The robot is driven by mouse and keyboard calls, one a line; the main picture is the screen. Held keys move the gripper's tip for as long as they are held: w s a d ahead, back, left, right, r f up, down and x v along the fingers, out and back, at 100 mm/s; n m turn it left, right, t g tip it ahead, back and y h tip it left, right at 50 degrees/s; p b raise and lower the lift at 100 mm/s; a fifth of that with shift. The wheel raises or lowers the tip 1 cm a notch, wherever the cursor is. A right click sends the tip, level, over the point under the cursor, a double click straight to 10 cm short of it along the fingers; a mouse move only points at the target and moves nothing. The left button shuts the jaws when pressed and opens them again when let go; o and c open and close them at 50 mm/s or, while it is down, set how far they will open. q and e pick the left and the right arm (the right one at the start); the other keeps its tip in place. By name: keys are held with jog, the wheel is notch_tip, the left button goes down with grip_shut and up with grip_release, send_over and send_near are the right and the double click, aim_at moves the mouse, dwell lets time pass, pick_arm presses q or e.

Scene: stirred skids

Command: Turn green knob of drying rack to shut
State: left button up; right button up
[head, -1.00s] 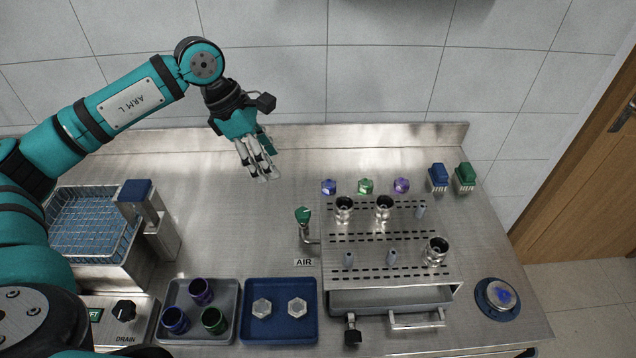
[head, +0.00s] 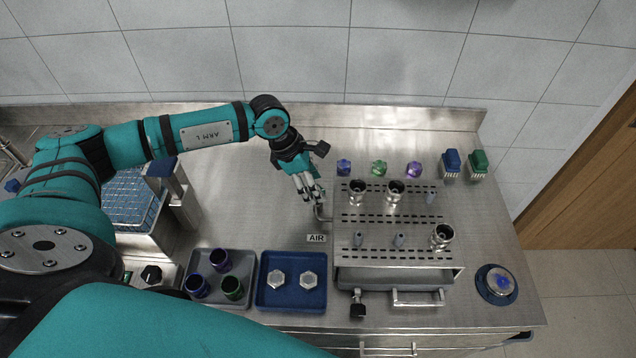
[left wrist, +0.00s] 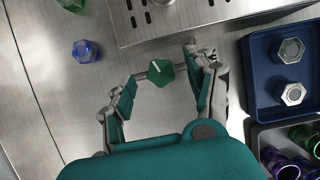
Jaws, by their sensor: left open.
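The green knob (left wrist: 160,72) shows in the left wrist view, with a pale pointer line on its face, beside the edge of the drying rack (left wrist: 178,24). My left gripper (left wrist: 160,82) is open, its fingers on either side of the knob; I cannot tell whether they touch it. In the head view the left gripper (head: 316,200) hangs over the rack's left side and hides the knob. The rack (head: 385,265) there has a slotted steel top with metal cups standing on it. My right gripper is not in view.
The AIR label (head: 317,238) lies just below the gripper. A blue tray (head: 262,300) with two hex pieces and a grey tray (head: 238,270) with cups stand at front left. Small blue (head: 344,168), green and purple pieces lie behind the rack. The bench behind the gripper is clear.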

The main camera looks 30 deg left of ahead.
pick_arm(q)
jog(key=shift+x, duration=1.25)
jog(key=c, duration=1.1)
jog(key=shift+f, duration=0.1)
jog(key=shift+c, duration=0.2)
jog(key=m+b, duration=0.2)
jog(key=b, duration=0.1)
jog(key=m+g+b, duration=0.1)
jog(key=m+b, duration=0.1)
jog(key=b, duration=0.1)
jog(key=shift+f+g, duration=0.15)
jog(key=shift+g, duration=0.15)
jog(key=shift+b, duration=0.3)
jog(key=shift+r+m, duration=0.25)
jog(key=shift+m, duration=0.05)
